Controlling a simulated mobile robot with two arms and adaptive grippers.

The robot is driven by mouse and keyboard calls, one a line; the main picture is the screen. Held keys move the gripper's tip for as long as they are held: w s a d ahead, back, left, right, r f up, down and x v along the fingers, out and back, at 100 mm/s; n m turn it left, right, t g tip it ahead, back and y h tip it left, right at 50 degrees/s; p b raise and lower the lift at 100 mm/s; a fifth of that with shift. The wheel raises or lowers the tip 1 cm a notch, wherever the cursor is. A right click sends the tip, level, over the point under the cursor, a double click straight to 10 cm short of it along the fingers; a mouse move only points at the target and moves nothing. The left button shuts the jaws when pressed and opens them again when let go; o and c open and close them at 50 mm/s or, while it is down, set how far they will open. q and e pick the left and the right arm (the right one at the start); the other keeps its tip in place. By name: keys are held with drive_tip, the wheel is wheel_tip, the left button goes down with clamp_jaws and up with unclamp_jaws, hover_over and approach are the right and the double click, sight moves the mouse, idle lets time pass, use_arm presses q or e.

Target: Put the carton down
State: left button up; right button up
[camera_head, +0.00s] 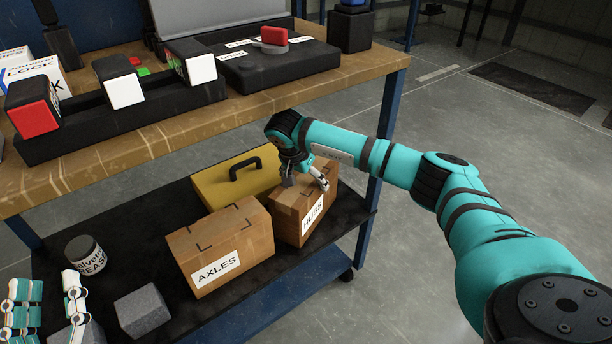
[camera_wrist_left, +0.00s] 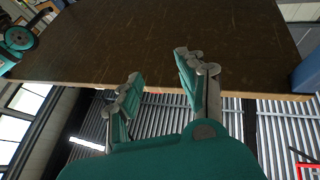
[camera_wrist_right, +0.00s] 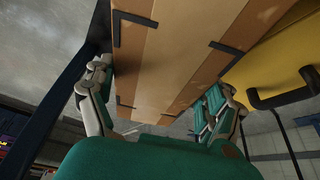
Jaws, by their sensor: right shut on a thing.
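The carton labelled HUBS (camera_head: 286,222) is at the right end of the dark lower shelf (camera_head: 215,312). My right gripper (camera_head: 305,183) is shut on its upper part, one finger on each side. In the right wrist view the carton (camera_wrist_right: 180,60) fills the space between the fingers (camera_wrist_right: 157,88). The carton looks upright and low over the shelf; I cannot tell whether its bottom touches it. My left gripper (camera_head: 46,300) is at the bottom left with fingers apart and empty; the left wrist view (camera_wrist_left: 158,75) also shows the gap.
A carton labelled AXLES (camera_head: 222,247) stands close left of HUBS. A yellow case (camera_head: 225,188) with a black handle is behind. A grease jar (camera_head: 87,255) and a grey block (camera_head: 142,310) sit on the left of the shelf. The wooden bench top (camera_head: 130,150) overhangs behind.

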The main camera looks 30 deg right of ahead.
drive_tip(key=o, duration=1.5)
use_arm(q)
drive_tip(key=shift+r, duration=0.1)
use_arm(e)
drive_tip(key=shift+r, duration=0.15)
drive_tip(key=shift+s+a+r, duration=0.1)
drive_tip(key=shift+a+r, duration=0.05)
drive_tip(key=shift+r, duration=0.15)
drive_tip(key=p+v, duration=0.1)
drive_tip(key=v, duration=0.3)
drive_tip(key=shift+p, duration=0.4)
drive_tip(key=shift+s+a+r, duration=0.2)
drive_tip(key=shift+s+a, duration=0.05)
drive_tip(key=shift+a, duration=0.35)
use_arm(q)
wheel_tip(320, 180, down, 15)
drive_tip(key=a+g+y+p, duration=0.2)
drive_tip(key=g+y, duration=0.1)
drive_tip(key=g, duration=0.6)
drive_tip(key=shift+s+a, duration=0.25)
drive_tip(key=shift+s, duration=0.15)
use_arm(e)
drive_tip(key=s+a, duration=0.5)
drive_tip(key=a, duration=0.4)
drive_tip(key=shift+a, duration=0.35)
use_arm(q)
drive_tip(key=shift+r, duration=0.1)
use_arm(e)
drive_tip(key=shift+f, duration=0.15)
